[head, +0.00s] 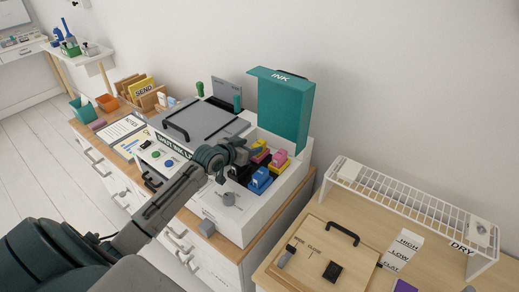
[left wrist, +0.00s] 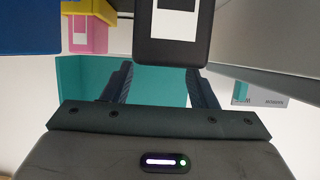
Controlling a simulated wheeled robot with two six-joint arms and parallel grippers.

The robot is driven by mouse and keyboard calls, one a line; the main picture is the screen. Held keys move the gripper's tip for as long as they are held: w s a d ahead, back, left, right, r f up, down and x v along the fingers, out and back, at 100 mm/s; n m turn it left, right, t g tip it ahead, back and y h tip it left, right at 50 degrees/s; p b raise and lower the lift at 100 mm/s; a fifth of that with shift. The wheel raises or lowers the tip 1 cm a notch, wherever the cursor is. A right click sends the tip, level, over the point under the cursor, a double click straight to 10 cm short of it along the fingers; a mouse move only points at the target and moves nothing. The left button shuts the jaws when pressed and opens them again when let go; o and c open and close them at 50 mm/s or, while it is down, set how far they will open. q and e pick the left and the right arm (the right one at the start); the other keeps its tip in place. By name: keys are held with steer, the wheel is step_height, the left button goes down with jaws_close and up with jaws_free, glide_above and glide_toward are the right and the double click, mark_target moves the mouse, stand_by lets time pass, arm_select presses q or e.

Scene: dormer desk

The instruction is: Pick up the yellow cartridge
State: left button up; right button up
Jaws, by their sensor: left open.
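The cartridges stand in the open ink bay of the white printer (head: 232,214). A yellow cartridge (head: 259,144) shows at the back of the group, beside pink. More yellow (head: 279,159) shows to its right, next to pink parts. A blue cartridge (head: 261,178) is nearest the front. My left gripper (head: 243,156) is open at the left side of the bay, close to the cartridges, and hides part of them. In the left wrist view, a black cartridge (left wrist: 172,42) with a white label stands beyond the fingers (left wrist: 160,86). Pink and yellow parts (left wrist: 87,34) show to its left. My right gripper is not in view.
The teal ink lid (head: 286,108) stands raised behind the bay. A grey scanner lid (head: 198,122) with a handle lies to the left. A white wire rack (head: 412,196) and a wooden lid (head: 322,244) are on the right-hand table.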

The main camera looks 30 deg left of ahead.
mark_target(258, 144)
arm_select(q)
steer(key=shift+w+p, duration=0.3)
steer(key=shift+w, duration=0.05)
steer(key=p+x, duration=0.1)
steer(key=x, duration=0.2)
steer(key=shift+d+f, duration=0.1)
steer(key=shift+w+f, duration=0.3)
steer(key=shift+w, duration=0.1)
steer(key=shift+s, duration=0.1)
steer(key=shift+r, duration=0.1)
steer(key=c, duration=1)
steer(key=shift+c, duration=0.2)
